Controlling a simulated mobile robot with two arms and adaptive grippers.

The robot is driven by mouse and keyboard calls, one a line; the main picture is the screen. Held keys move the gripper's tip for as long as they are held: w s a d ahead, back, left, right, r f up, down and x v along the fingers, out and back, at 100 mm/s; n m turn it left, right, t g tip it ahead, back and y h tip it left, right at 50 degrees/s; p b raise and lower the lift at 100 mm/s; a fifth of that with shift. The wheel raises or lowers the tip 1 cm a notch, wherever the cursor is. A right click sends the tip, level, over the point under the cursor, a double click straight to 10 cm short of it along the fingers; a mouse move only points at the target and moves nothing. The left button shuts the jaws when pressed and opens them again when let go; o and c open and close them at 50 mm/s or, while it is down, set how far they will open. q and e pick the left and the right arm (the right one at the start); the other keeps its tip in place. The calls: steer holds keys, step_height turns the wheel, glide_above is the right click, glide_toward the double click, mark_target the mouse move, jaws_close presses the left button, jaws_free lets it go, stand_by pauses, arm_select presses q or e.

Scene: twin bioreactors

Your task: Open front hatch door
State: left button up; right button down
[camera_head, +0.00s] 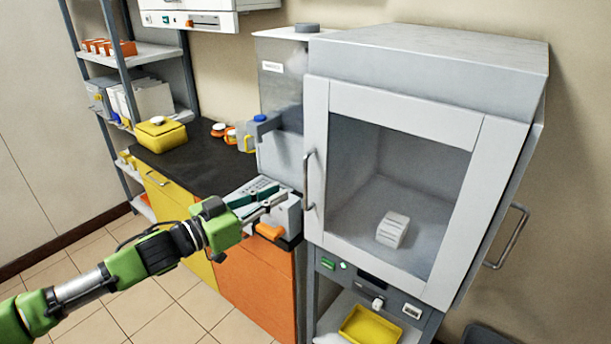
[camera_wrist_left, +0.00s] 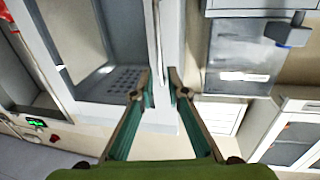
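The front hatch door (camera_head: 315,120) is a pale grey frame around a clear window on the cabinet, and it looks shut. Its vertical bar handle (camera_head: 309,180) is on the left side of the frame. My left gripper (camera_head: 284,197) is just left of the handle, pointing toward it, and looks apart from it. In the left wrist view, the two fingertips (camera_wrist_left: 160,80) are apart with nothing gripped, and the handle bar (camera_wrist_left: 157,35) shows just beyond them. My right gripper is not in view.
A white block (camera_head: 393,229) sits behind the window. A yellow tray (camera_head: 370,325) is below the cabinet. A dark counter (camera_head: 195,165) with a yellow box (camera_head: 161,134) and bottles stands to the left. A second bar handle (camera_head: 508,238) is on the cabinet's right side.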

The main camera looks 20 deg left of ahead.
arm_select(q)
steer(key=p, duration=0.3)
glide_above(306, 207)
steer(key=a, duration=0.1)
steer(key=shift+w+d, duration=0.35)
steer(key=shift+d, duration=0.05)
jaws_close()
steer(key=shift+s, duration=0.1)
